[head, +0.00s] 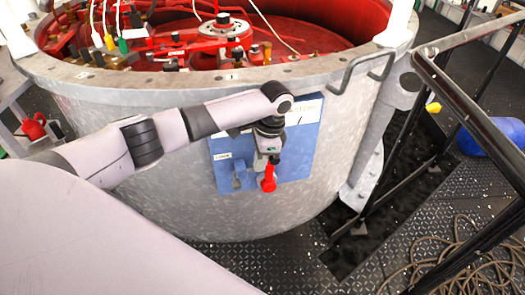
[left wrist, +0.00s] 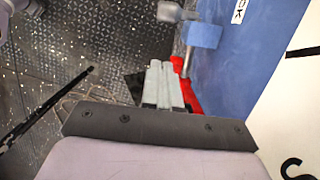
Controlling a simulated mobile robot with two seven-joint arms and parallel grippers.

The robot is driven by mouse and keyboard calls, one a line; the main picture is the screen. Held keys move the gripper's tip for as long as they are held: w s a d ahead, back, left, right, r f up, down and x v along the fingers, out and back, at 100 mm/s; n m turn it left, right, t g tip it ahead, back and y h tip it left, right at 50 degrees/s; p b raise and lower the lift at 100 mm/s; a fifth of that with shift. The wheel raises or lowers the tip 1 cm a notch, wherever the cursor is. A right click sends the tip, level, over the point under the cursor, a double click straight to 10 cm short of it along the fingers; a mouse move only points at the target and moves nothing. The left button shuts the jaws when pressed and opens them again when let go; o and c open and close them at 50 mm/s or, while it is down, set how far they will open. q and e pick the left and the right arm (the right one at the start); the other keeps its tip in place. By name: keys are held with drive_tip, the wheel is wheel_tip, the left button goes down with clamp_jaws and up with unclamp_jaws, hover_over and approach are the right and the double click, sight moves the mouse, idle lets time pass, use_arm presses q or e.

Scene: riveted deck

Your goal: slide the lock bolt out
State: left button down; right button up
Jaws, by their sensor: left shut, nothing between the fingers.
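A blue panel (head: 302,150) is fixed to the side of the round grey vessel. On its lower left, below a small white label (head: 222,156), is a small blue-grey fitting (head: 238,181) that looks like the lock bolt. In the left wrist view, a blue block (left wrist: 204,36) and a grey knob (left wrist: 169,12) show beside a partly readable label. A red handle (head: 268,180) hangs to the right of the fitting. My left gripper (head: 273,159) is in front of the panel, just above the red handle. Its fingers (left wrist: 164,84) are shut and empty, partly hiding the handle (left wrist: 187,92).
The open vessel's metal rim (head: 150,92) and its red interior with cables lie above the panel. Black railings (head: 450,90), a blue drum (head: 490,137) and a coiled hose (head: 450,260) are at the right. The deck before the vessel is clear.

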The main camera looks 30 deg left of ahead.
use_arm(q)
drive_tip(key=s+a+f, duration=0.1)
drive_tip(key=a+f, duration=0.1)
drive_tip(key=s+a+f, duration=0.1)
drive_tip(key=f, duration=0.1)
drive_tip(key=shift+s, duration=0.3)
use_arm(e)
drive_tip(key=shift+s+f, duration=0.1)
drive_tip(key=shift+f, duration=0.45)
use_arm(q)
drive_tip(key=s+a+p, duration=0.5)
drive_tip(key=p, duration=0.2)
drive_tip(key=shift+s+a, duration=0.15)
drive_tip(key=shift+a, duration=0.05)
use_arm(e)
wheel_tip(320, 180, up, 7)
drive_tip(key=shift+d, duration=0.25)
use_arm(q)
drive_tip(key=shift+f, duration=0.1)
